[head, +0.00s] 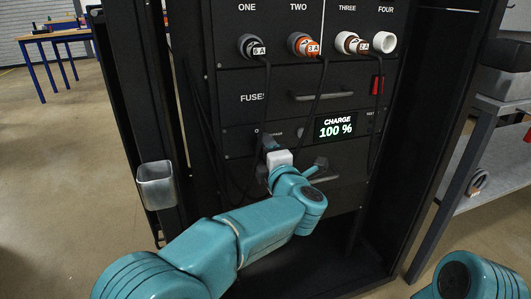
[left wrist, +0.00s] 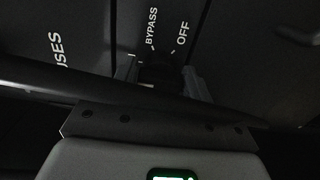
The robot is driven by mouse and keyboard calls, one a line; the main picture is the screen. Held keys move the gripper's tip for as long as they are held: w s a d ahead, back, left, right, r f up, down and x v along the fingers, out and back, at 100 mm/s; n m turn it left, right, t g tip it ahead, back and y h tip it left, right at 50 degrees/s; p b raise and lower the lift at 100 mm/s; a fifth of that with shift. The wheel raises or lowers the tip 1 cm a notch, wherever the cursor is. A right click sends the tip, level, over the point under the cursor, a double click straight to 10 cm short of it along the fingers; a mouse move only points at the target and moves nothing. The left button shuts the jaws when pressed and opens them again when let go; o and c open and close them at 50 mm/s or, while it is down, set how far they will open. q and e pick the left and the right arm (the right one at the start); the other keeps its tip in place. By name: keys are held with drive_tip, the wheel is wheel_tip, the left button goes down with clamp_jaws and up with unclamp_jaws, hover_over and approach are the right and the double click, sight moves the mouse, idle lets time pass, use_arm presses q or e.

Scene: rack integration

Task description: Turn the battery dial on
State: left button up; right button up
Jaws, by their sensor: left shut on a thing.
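My left gripper (head: 268,143) is at the front of the black rack, just left of the lit display (head: 336,127) that reads "CHARGE 100 %". In the left wrist view the dark battery dial (left wrist: 159,72) sits between the fingers of the left gripper (left wrist: 161,76), which is shut on it. The labels "BYPASS" and "OFF" show just beyond the dial. The dial's pointer is too dark to read. In the head view my gripper hides the dial. My right gripper is out of view; only part of its teal arm shows at bottom right.
Several plugs with dark cables sit in the row of sockets above, including an orange plug (head: 301,45). Cables hang close to my left gripper. A red switch (head: 377,85) is at the right. A grey bin (head: 156,186) is on the rack's left side. A workbench stands right.

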use_arm(q)
drive_tip(key=shift+d+r, duration=0.1)
drive_tip(key=o, duration=1)
drive_tip(key=shift+w, duration=0.1)
drive_tip(key=shift+c, duration=0.2)
drive_tip(key=shift+s, duration=0.2)
